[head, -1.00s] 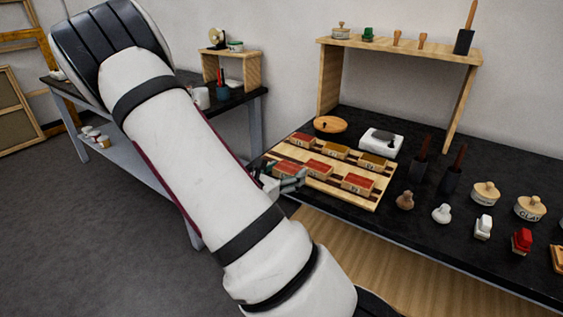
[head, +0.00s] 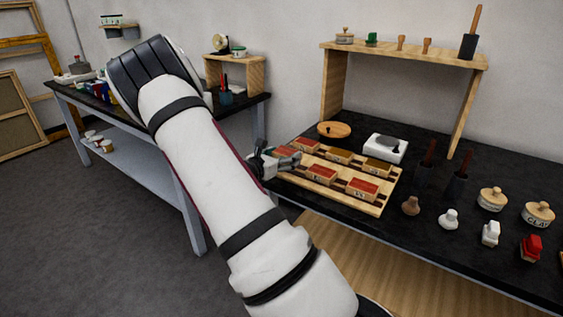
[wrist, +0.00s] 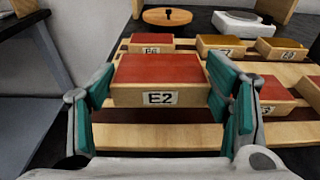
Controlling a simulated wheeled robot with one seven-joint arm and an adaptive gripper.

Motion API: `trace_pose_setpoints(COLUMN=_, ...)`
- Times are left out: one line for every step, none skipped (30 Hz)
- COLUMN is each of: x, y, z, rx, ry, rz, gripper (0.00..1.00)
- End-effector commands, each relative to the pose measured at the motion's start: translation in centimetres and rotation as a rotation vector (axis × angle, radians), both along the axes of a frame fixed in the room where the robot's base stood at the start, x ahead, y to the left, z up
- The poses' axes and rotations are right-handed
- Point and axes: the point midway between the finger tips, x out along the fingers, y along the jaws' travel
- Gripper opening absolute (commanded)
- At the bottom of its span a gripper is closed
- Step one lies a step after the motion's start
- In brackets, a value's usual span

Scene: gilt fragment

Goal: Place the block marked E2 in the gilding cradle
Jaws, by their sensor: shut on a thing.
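The block marked E2 (wrist: 158,82) has a red top and a pale wooden front with its label. It is between the two green-padded fingers of my gripper (wrist: 168,92) in the wrist view. My gripper is shut on it and holds it level, just above the slatted wooden rack (wrist: 150,137). In the head view my gripper (head: 280,160) is at the rack's left end, partly behind my arm. I cannot pick out a gilding cradle in either view.
Several other labelled blocks sit on the rack, including a red-topped one (head: 361,188). Stamps and pots stand at right. A side table (head: 150,120) stands at left.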

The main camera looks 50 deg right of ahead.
Motion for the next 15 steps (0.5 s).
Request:
trace_pose_setpoints(x=0.3, y=-0.3, z=-0.1, rx=-0.001, ry=-0.001, rz=0.0, gripper=0.43)
trace_pose_setpoints(x=0.4, y=-0.4, z=-0.1, rx=0.0, ry=-0.001, rz=0.0, gripper=0.43)
trace_pose_setpoints(x=0.5, y=-0.5, z=-0.1, rx=0.0, ry=-0.001, rz=0.0, gripper=0.43)
trace_pose_setpoints(x=0.6, y=-0.6, z=-0.1, rx=0.0, ry=-0.001, rz=0.0, gripper=0.43)
trace_pose_setpoints(x=0.7, y=-0.7, z=-0.1, rx=0.0, ry=-0.001, rz=-0.001, gripper=0.43)
trace_pose_setpoints(x=0.9, y=-0.9, z=-0.1, rx=0.0, ry=-0.001, rz=-0.001, gripper=0.43)
trace_pose_setpoints(x=1.2, y=-1.1, z=-0.2, rx=0.0, ry=-0.002, rz=-0.001, gripper=0.43)
trace_pose_setpoints(x=1.4, y=-1.4, z=-0.2, rx=0.0, ry=-0.002, rz=-0.001, gripper=0.43)
trace_pose_setpoints(x=1.8, y=-1.9, z=-0.2, rx=-0.001, ry=-0.004, rz=-0.002, gripper=0.43)
trace_pose_setpoints(x=1.8, y=-1.8, z=-0.9, rx=0.001, ry=0.002, rz=-0.002, gripper=0.43)
trace_pose_setpoints(x=1.7, y=-1.7, z=-1.6, rx=0.002, ry=0.004, rz=-0.001, gripper=0.43)
trace_pose_setpoints(x=1.7, y=-1.7, z=-2.2, rx=0.002, ry=0.004, rz=0.0, gripper=0.43)
trace_pose_setpoints(x=1.7, y=-1.7, z=-2.6, rx=0.002, ry=0.004, rz=0.0, gripper=0.43)
trace_pose_setpoints(x=1.6, y=-1.7, z=-2.8, rx=0.001, ry=0.003, rz=0.0, gripper=0.43)
trace_pose_setpoints(x=1.7, y=-1.7, z=-3.0, rx=0.001, ry=0.002, rz=0.0, gripper=0.43)
